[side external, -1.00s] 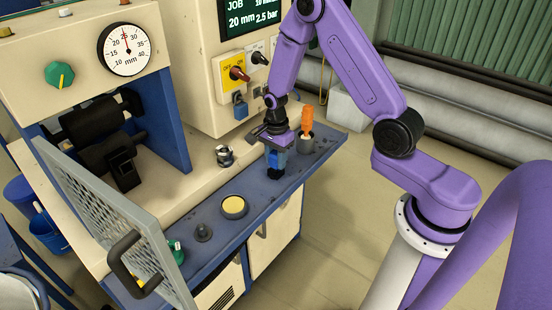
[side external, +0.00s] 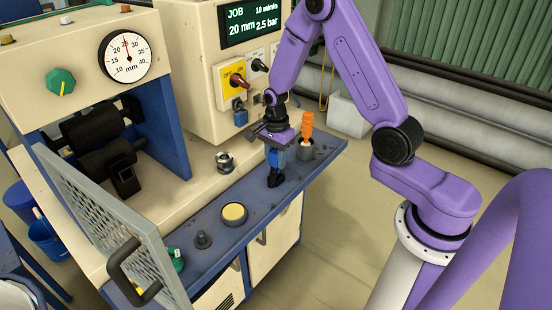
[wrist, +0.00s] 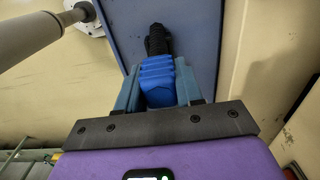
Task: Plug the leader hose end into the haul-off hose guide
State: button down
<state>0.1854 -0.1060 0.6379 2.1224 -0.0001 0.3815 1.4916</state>
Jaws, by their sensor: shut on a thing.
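My gripper (side external: 277,146) points down over the right part of the blue bench. Its teal fingers (wrist: 157,84) are shut on a blue block-shaped piece with a black ribbed end, which I take to be the leader hose end (wrist: 157,70). In the side external view the hose end (side external: 275,179) hangs below the fingers, black end down; I cannot tell whether it clears the bench. The haul-off unit at the left holds black rollers and a black block with an opening (side external: 123,179), possibly the hose guide. It stands well left of my gripper.
An orange-handled tool stands in a grey cup (side external: 305,152) close right of my gripper. A metal ring (side external: 225,162), a yellow-topped round dish (side external: 234,214) and a grey knob-like part (side external: 203,240) stand on the bench. An open mesh guard (side external: 112,220) fronts the haul-off unit.

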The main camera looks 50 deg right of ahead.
jog(key=shift+r, duration=3.15)
jog(key=shift+a, duration=0.1)
jog(key=shift+w+a+f+t, duration=0.3)
jog(key=shift+w+a+t, duration=2.25)
jog(key=shift+a, duration=3.05)
jog(key=shift+w+a+f+t, duration=0.35)
jog(key=shift+w+a+t, duration=1.35)
jog(key=shift+a+t, duration=2.85)
jog(key=shift+w+a+f+t, duration=0.3)
jog(key=shift+w+a+t, duration=1.7)
jog(key=shift+a, duration=4.7)
